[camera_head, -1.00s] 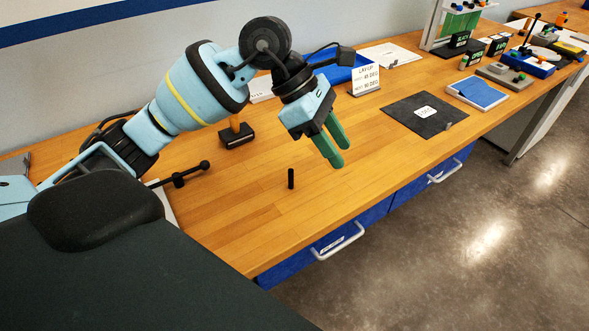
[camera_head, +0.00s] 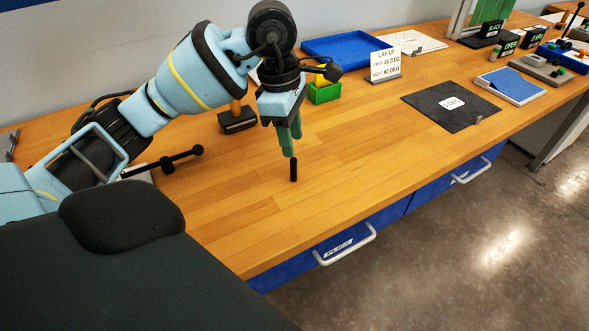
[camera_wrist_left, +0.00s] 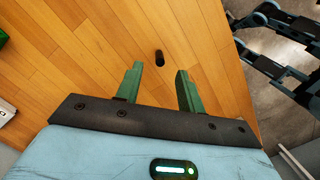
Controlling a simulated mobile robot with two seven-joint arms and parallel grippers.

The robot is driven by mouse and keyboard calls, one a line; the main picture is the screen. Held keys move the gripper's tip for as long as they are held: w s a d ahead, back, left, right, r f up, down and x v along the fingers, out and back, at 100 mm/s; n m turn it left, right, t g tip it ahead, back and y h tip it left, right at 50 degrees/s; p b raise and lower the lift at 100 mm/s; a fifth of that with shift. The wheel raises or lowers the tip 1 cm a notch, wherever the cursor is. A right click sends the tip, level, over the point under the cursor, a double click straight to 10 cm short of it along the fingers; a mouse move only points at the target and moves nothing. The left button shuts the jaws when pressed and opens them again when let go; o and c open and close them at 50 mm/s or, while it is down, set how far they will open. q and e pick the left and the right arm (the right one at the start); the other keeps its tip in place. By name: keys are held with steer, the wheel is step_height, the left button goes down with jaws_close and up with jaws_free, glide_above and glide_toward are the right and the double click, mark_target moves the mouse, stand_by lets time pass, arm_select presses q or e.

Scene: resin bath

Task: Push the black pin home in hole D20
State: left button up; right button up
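The black pin (camera_head: 294,170) stands upright on the wooden bench top in the head view. It shows as a short dark peg just beyond the fingertips in the left wrist view (camera_wrist_left: 159,57). The hole around its foot and any label D20 cannot be made out. My left gripper (camera_head: 290,147) points down with its green fingers just above and slightly behind the pin. In the left wrist view the two fingers (camera_wrist_left: 158,75) are apart with nothing between them. My right gripper cannot be made out in these views.
The wooden bench (camera_head: 350,170) is clear around the pin. A green bin (camera_head: 324,95), a lay-up sign (camera_head: 386,66) and a blue tray (camera_head: 345,48) stand behind. A black mat (camera_head: 450,107) lies to the right. A dark block with a handle (camera_head: 238,121) stands left.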

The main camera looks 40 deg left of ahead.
mark_target(294, 159)
arm_select(q)
steer(key=shift+d+f, duration=0.15)
steer(key=shift+f, duration=1.55)
steer(key=shift+d+f, duration=0.1)
steer(key=shift+f, duration=1.6)
steer(key=shift+c, duration=0.2)
jaws_close()
